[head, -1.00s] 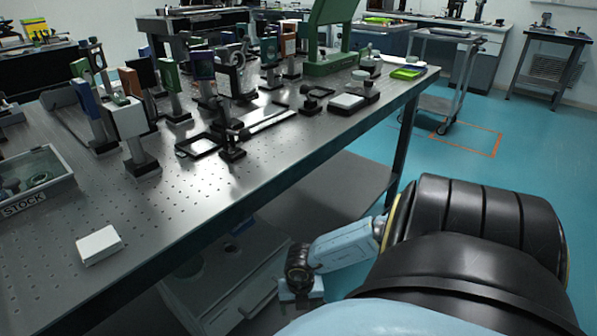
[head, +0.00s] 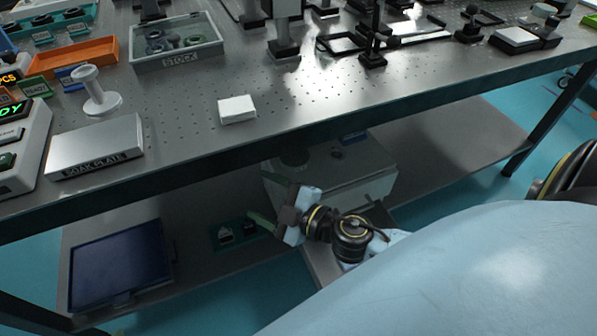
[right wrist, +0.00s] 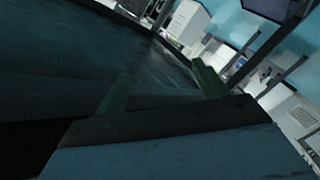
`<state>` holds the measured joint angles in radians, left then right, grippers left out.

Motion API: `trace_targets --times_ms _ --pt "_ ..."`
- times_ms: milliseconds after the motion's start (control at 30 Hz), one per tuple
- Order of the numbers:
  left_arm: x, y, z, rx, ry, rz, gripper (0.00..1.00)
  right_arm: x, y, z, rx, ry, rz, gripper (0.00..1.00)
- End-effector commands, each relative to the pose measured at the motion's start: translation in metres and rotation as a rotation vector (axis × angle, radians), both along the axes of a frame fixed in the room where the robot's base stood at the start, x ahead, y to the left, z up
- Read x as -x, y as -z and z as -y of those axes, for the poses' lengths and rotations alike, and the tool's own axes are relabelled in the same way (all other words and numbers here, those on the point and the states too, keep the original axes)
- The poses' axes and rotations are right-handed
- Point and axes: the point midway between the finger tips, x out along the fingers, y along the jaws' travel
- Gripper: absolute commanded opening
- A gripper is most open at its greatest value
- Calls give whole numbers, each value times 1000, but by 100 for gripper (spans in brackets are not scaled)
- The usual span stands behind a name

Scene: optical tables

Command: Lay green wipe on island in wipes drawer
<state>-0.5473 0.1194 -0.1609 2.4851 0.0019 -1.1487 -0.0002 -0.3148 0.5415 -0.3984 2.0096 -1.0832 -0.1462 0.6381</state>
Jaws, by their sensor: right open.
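No green wipe can be made out for certain; a bright green edge (head: 590,19) on the tabletop is cut off at the right of the head view. My right gripper (head: 268,206) is below the table edge, in front of a grey cabinet (head: 345,185) under the tabletop. Its green fingers also show in the right wrist view (right wrist: 162,90), spread apart with nothing between them. A light panel shows partly below my right arm; I cannot tell whether it is an open drawer. No wipes label is readable. My left gripper is out of view.
The perforated metal table (head: 190,120) spans the view. On it are a white block (head: 237,110), a STOCK bin (head: 178,50), a SOAK PLATE block (head: 96,150) and optical mounts at the back. A dark blue panel (head: 118,265) lies on the lower shelf.

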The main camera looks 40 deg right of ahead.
Motion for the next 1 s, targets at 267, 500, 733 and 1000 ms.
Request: trace_targets --times_ms 267,500,733,1000 --pt "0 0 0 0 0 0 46 18 -18 41 -321 480 -284 71" --pt "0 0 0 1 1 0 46 70 -3 30 -463 583 -670 71" --pt "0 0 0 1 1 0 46 95 -1 14 -497 547 -833 71" --pt "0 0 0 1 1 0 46 96 -1 13 -497 543 -840 71"
